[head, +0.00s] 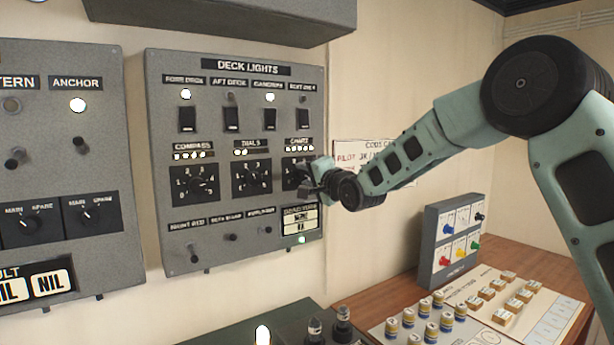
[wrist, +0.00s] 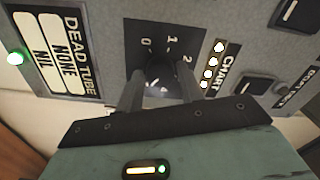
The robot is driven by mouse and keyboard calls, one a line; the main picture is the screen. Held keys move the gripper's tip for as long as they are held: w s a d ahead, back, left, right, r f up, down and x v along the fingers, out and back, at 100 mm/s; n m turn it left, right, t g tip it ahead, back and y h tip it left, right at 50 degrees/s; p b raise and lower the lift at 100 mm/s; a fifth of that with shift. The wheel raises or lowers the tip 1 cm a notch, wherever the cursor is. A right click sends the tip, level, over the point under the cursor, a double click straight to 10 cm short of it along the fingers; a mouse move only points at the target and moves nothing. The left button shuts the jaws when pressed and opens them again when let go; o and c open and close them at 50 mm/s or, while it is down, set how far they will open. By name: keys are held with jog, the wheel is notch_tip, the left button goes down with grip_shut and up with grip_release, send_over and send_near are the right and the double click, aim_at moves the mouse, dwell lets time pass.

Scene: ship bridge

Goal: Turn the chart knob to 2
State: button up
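The chart knob (wrist: 160,74) is a dark knob on a black dial plate, at the lower right of the DECK LIGHTS panel (head: 232,140). My gripper (wrist: 160,88) is at the dial, one finger on each side of the knob. The fingers stand apart, and I cannot tell whether they touch the knob. In the head view, my gripper (head: 312,179) covers part of the chart dial (head: 290,168). Several lamps beside the CHART label (wrist: 212,66) are lit.
The dials knob (head: 251,177) and compass knob (head: 195,183) sit left of the chart dial. Toggle switches are above and below. The DEAD TUBE display (wrist: 62,55) reads NONE and NIL beside a green lamp. A wooden desk (head: 405,283) holds a grey switch box and small pieces.

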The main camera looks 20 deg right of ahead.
jog(key=c, duration=0.5)
